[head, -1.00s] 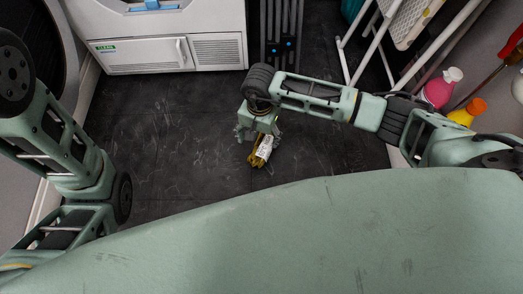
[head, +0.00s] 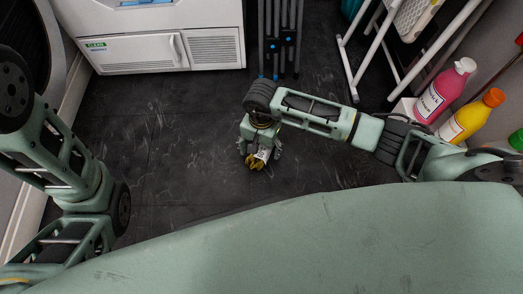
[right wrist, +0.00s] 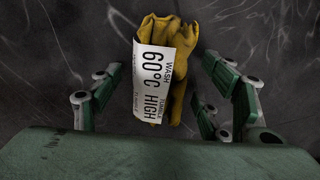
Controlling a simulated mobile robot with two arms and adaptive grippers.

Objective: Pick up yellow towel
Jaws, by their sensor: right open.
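The yellow towel (head: 256,163) lies crumpled on the dark floor under my right gripper (head: 260,150). In the right wrist view the towel (right wrist: 182,38) has a white label reading "WASH 60°C HIGH" on it. My right gripper (right wrist: 168,105) is open, with its fingers on either side of the towel's near part and a gap to each finger. In the head view the gripper hides part of the towel. My left arm stands at the left edge, and its gripper is not in view.
A white appliance (head: 150,50) stands at the back left. A grey folded rack (head: 279,40) stands beside it. At the right are a white-framed step stool (head: 352,80), a pink bottle (head: 445,92) and a yellow bottle with orange cap (head: 472,118). The middle floor is clear.

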